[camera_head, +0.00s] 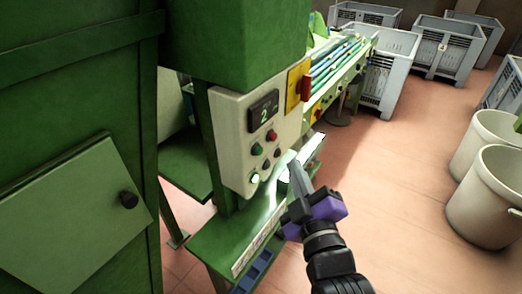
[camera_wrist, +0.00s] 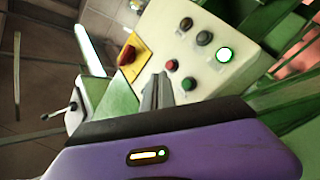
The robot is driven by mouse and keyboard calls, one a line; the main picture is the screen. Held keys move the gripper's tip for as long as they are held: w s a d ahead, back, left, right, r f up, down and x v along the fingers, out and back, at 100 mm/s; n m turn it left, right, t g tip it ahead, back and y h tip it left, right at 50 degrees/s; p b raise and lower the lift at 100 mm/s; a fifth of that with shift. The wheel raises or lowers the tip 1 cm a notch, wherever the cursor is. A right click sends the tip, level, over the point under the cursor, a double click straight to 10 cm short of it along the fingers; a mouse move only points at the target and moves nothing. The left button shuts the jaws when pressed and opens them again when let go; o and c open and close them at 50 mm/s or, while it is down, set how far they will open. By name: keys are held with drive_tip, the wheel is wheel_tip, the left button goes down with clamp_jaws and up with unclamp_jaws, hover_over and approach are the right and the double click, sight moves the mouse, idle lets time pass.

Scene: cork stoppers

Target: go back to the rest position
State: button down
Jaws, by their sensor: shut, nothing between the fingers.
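My gripper (camera_head: 296,168) is in front of the cream control panel (camera_head: 231,150), just to the right of its lower right edge in the head view. Its two fingers are together with nothing between them. In the wrist view my gripper (camera_wrist: 158,92) points towards the lower edge of the control panel (camera_wrist: 185,62), which has green, red and black buttons and a lit green-white button (camera_wrist: 224,55). In the head view the lit button (camera_head: 254,179) is at the panel's bottom, left of the fingertips. I cannot tell whether the fingers touch anything.
A green machine housing (camera_head: 75,110) fills the left. A green ledge (camera_head: 225,245) lies below the panel. Grey crates (camera_head: 442,48) stand at the back and pale round bins (camera_head: 487,200) at the right. The reddish floor (camera_head: 410,150) between them is clear.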

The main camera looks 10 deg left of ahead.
drive_tip(key=shift+r, duration=0.1)
idle(0.4)
drive_tip(key=s+d+f+m+h+b, duration=0.1)
drive_tip(key=s+d+f+m, duration=0.4)
drive_tip(key=s, duration=0.7)
drive_tip(key=s+d+f+m+g+h+b, duration=0.1)
drive_tip(key=s+d+f+m+h, duration=0.3)
drive_tip(key=s+d, duration=0.6)
drive_tip(key=s+d+f+m+g+h+b, duration=0.1)
drive_tip(key=s+d+f+m, duration=0.4)
drive_tip(key=s, duration=1.1)
drive_tip(key=d+f+h+b, duration=0.1)
drive_tip(key=d+f, duration=0.1)
drive_tip(key=d, duration=0.1)
drive_tip(key=shift+s+d+f+m+h+b, duration=0.15)
drive_tip(key=shift+s+f+m+h+b, duration=0.1)
drive_tip(key=shift+f+m+h+b, duration=0.1)
